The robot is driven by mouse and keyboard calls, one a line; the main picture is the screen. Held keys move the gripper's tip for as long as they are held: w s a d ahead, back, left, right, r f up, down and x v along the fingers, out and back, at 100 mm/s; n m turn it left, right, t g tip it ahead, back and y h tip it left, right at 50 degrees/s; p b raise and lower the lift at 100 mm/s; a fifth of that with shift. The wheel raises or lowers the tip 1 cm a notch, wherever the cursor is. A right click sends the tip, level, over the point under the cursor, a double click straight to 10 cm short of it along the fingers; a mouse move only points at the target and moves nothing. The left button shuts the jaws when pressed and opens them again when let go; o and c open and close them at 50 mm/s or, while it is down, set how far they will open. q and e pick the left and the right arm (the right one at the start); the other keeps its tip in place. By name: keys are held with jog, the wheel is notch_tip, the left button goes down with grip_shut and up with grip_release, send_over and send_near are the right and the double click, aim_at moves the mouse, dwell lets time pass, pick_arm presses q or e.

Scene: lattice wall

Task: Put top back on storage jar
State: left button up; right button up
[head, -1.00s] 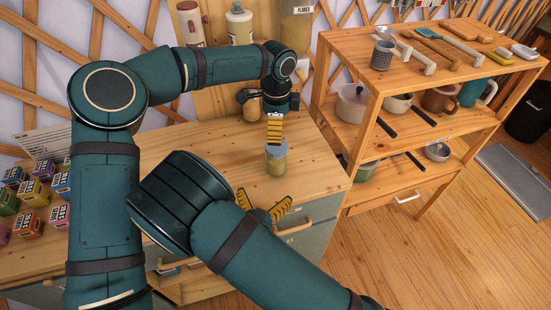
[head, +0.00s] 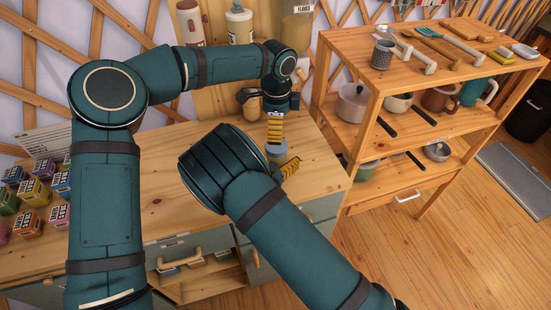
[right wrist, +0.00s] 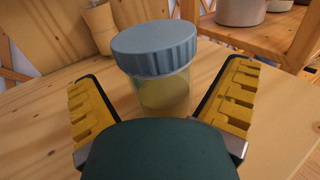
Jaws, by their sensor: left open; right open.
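The storage jar (right wrist: 164,98) is see-through with yellowish contents and stands upright on the wooden counter. Its ribbed blue-grey top (right wrist: 154,46) rests on its mouth; I cannot tell whether it is fully seated. The top also shows in the head view (head: 277,151), where my right arm hides most of the jar. My left gripper (head: 275,138) is open, pointing down just above the top. My right gripper (right wrist: 163,82) is open, with one yellow finger on each side of the jar; one finger also shows in the head view (head: 290,167).
Several small coloured boxes (head: 36,193) stand on the counter (head: 166,205) at the left. A wooden shelf unit (head: 440,90) with pots, mugs and utensils stands at the right. Bottles (head: 239,25) stand behind my left arm.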

aim_at(277, 146)
grip_shut()
pick_arm(q)
jog(key=n, duration=1.3)
dwell(0.4)
jog(key=shift+f, duration=4)
